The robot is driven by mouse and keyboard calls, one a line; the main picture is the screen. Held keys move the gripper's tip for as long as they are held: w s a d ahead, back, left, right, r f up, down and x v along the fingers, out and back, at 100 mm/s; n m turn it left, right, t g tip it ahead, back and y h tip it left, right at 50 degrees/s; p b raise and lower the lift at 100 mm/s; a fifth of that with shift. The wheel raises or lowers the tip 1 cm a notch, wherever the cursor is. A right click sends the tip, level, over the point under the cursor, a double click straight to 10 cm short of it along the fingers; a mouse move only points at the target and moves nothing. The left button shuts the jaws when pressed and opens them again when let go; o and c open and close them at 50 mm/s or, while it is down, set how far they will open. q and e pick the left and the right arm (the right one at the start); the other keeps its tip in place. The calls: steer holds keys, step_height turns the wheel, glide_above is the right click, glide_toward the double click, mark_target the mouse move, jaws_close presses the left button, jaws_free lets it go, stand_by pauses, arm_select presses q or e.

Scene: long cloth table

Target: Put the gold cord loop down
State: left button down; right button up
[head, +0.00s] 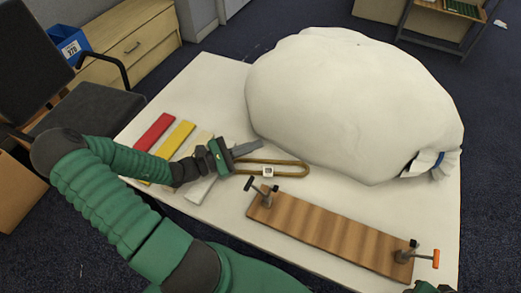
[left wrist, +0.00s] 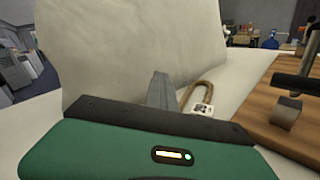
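The gold cord loop (head: 292,162) is a long narrow ring with a small white tag (head: 268,171). It appears to lie on the white table, between the big white bag and the wooden board. My left gripper (head: 248,149) is just beyond its left part in the head view. Its grey fingers look closed together, with nothing seen between them. In the left wrist view the fingers (left wrist: 158,90) stand left of the loop (left wrist: 205,86), whose near end is hidden behind the gripper body. Whether they touch it is unclear. My right gripper's fingers do not show.
A big white bag (head: 350,105) fills the back of the table (head: 215,80). A wooden board (head: 330,232) with clamps at both ends lies in front. Red (head: 154,132), yellow (head: 174,139) and pale strips lie at left, some partly behind my left arm.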

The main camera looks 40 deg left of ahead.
arm_select(q)
steer(key=c, duration=2.1)
jaws_free()
steer(key=o, duration=0.4)
